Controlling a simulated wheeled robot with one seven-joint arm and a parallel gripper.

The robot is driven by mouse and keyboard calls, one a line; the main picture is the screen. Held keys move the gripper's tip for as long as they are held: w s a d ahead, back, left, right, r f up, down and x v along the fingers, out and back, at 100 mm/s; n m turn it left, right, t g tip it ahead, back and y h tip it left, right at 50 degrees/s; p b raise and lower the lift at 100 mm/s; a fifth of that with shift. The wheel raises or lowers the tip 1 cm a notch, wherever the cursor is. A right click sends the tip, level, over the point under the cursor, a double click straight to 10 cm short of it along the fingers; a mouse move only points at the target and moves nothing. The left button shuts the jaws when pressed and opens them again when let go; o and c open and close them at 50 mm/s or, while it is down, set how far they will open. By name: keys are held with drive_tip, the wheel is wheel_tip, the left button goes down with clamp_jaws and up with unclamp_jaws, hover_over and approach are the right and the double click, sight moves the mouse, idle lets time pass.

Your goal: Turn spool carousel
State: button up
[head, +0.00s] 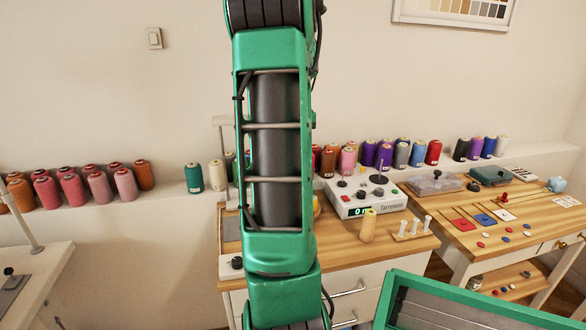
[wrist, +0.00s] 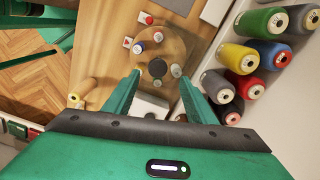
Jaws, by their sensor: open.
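The spool carousel (wrist: 178,45) shows in the wrist view as a see-through round disc on a wooden top. A dark round knob (wrist: 157,68) stands at its middle, and several small red, blue and pale spools sit around it. My gripper (wrist: 159,74) is open, with one green finger on each side of the knob as seen from above. I cannot tell whether the fingers touch the knob or how high they are over the disc. In the head view my arm blocks much of the wooden table, and the carousel cannot be made out.
Large thread cones (wrist: 238,58) stand close to the right of the carousel. A yellow cone (head: 368,227) stands on the wooden table (head: 330,258), near a white machine (head: 366,198) and a rack of white pegs (head: 412,232). A second table (head: 520,240) at right holds small pieces.

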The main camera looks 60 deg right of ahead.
drive_tip(key=shift+w+r, duration=0.1)
drive_tip(key=shift+r, duration=1.8)
